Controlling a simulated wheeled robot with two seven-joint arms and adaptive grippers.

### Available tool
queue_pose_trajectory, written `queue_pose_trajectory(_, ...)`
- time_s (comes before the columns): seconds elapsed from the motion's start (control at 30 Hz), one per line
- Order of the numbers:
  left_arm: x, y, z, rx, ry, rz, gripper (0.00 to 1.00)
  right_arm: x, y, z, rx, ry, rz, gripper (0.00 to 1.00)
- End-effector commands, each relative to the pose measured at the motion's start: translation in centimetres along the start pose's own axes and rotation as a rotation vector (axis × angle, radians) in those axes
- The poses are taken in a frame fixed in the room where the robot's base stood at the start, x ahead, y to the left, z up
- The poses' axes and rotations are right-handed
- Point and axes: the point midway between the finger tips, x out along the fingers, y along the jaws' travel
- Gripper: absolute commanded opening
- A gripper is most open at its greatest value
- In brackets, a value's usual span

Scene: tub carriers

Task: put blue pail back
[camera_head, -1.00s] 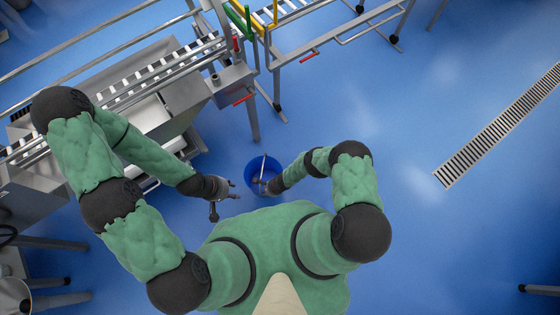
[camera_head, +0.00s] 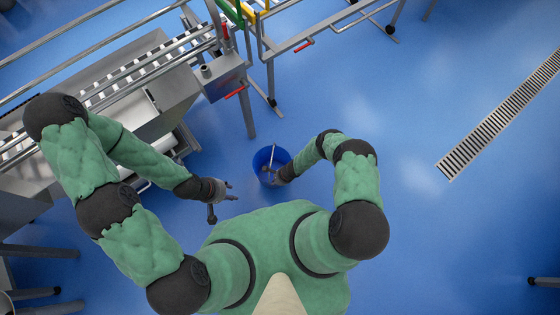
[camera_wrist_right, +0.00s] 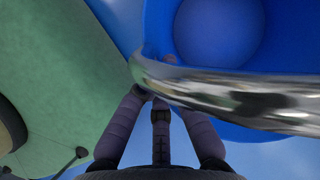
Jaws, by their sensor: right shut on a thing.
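The blue pail (camera_head: 259,156) is seen from above in front of my body, its pale bail handle standing across its mouth. My right gripper (camera_head: 279,174) is at the near right side of the pail's mouth and shut on its handle. In the right wrist view the gripper's fingers (camera_wrist_right: 160,108) meet the shiny metal handle (camera_wrist_right: 220,90), with the blue pail (camera_wrist_right: 285,35) behind it. The exact contact is partly hidden. My left gripper (camera_head: 222,197) is empty, its fingers spread, left of the pail and apart from it.
A metal conveyor line (camera_head: 150,115) with rollers runs along the left. A metal frame (camera_head: 330,32) with red levers stands at the top, its leg (camera_head: 249,115) just beyond the pail. A floor drain (camera_head: 500,115) lies at right. The blue floor (camera_head: 400,230) at right is open.

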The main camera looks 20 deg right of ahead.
Motion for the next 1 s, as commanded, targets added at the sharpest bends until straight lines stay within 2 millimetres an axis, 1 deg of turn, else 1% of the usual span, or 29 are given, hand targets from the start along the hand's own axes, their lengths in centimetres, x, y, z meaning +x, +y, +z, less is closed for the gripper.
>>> queue_pose_trajectory(0.03,1.2,-0.4,-0.1,0.0,0.0,0.0,0.4,1.0,-0.1,-0.7,0.0,-0.001,0.001,0.0)
queue_pose_trajectory(0.43,5.9,-2.1,-0.2,0.0,0.0,0.0,0.4,3.4,-1.7,-4.0,-0.001,-0.001,0.0,0.0)
queue_pose_trajectory(0.6,7.0,-2.5,-0.3,0.0,0.0,0.0,0.4,3.8,-2.0,-4.7,-0.002,-0.001,0.001,0.0)
queue_pose_trajectory(0.83,7.4,-2.6,-0.3,0.0,0.0,0.0,0.4,3.9,-2.3,-5.0,-0.001,-0.001,0.0,0.0)
queue_pose_trajectory(0.97,8.5,-3.0,-0.3,0.0,0.001,0.0,0.4,4.5,-2.5,-5.7,-0.001,0.0,0.0,0.0)
queue_pose_trajectory(1.0,8.9,-3.2,-0.4,0.0,0.0,0.0,0.4,5.1,-2.3,-5.8,-0.001,-0.001,0.001,0.0)
